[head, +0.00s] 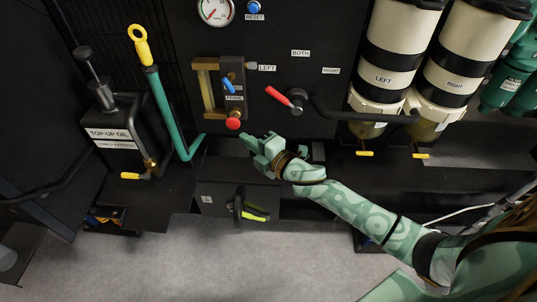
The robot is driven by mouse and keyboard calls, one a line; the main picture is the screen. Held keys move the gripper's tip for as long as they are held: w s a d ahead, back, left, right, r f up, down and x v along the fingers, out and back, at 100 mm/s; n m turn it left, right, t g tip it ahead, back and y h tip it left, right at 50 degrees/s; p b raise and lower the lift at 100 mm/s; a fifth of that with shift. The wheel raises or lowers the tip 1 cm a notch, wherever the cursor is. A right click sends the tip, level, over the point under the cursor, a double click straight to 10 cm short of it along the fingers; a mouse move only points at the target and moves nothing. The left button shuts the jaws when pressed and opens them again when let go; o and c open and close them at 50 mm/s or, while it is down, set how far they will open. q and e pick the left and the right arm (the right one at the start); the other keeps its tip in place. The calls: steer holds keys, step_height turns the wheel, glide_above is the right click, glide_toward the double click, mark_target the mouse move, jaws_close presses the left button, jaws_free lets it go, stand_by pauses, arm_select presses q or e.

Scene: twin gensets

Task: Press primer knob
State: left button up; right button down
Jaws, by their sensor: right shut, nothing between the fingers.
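The red primer knob (233,124) sits at the lower end of a small brass-framed unit on the dark panel, just under a label that seems to read PRIME. My right gripper (243,137) is shut and empty, with its fingertips just below and right of the knob. I cannot tell whether the fingertips touch it. The knob's face is in plain view. My left gripper is not in view.
A red-handled lever (278,97) stands right of the knob, near two filter canisters (388,75). A green pipe (168,115) with a yellow ring and a top-up oil can (112,140) are at left. A drawer-like box (225,200) is below.

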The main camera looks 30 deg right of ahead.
arm_select(q)
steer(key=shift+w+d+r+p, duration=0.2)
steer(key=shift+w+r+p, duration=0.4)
steer(key=shift+p, duration=0.1)
arm_select(e)
steer(key=v, duration=0.7)
steer(key=shift+a, duration=0.2)
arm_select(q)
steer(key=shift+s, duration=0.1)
arm_select(e)
steer(key=shift+r, duration=0.1)
steer(key=shift+s, duration=0.1)
